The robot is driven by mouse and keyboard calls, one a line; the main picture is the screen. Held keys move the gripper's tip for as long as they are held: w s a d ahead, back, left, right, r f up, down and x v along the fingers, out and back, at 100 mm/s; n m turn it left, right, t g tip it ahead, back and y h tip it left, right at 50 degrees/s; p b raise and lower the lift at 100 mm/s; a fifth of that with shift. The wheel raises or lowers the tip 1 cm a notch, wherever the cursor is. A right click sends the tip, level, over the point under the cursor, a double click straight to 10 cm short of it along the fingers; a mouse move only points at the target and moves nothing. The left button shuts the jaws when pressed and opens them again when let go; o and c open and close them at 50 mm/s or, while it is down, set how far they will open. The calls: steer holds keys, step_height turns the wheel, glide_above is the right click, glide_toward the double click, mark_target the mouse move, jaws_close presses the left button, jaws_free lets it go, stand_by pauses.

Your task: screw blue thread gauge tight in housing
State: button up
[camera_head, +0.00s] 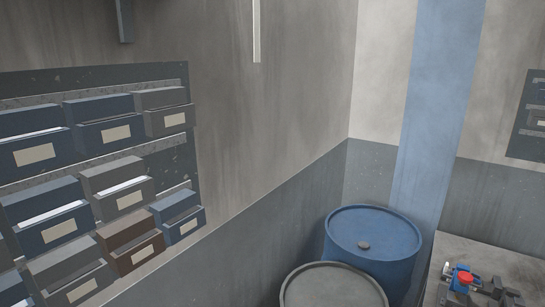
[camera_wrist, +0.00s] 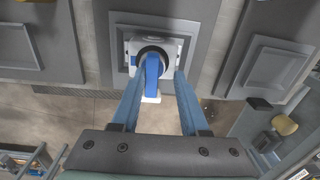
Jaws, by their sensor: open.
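In the wrist view a white housing (camera_wrist: 173,48) with a dark round opening lies on a raised grey panel. A blue piece, which looks like the thread gauge (camera_wrist: 152,76), stands at that opening; its thread is hidden, so I cannot tell how deep it sits. My gripper (camera_wrist: 157,77) is open, its two blue fingers reaching to either side of the blue piece. A gap shows between each finger and the gauge; the gauge is not gripped. The head view does not show my gripper, and I cannot make out the housing there.
In the wrist view, grey panels surround the housing and a yellow-topped item (camera_wrist: 284,124) is at right. The head view shows a blue drum (camera_head: 372,240), a grey drum (camera_head: 332,288), wall bins (camera_head: 60,225) and a bench (camera_head: 510,262) with a red-and-blue item (camera_head: 463,279).

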steer(key=shift+s+a+f+g, duration=0.15)
steer(key=shift+s+a+f, duration=0.05)
steer(key=shift+s+f, duration=0.2)
steer(key=shift+s+a+f+g, duration=0.2)
steer(key=shift+s+f, duration=0.1)
steer(key=shift+s, duration=0.2)
steer(key=r+p, duration=0.3)
steer(key=shift+w+d+r, duration=0.1)
steer(key=shift+w+r, duration=0.05)
steer(key=shift+w, duration=0.15)
steer(key=shift+r, duration=3.05)
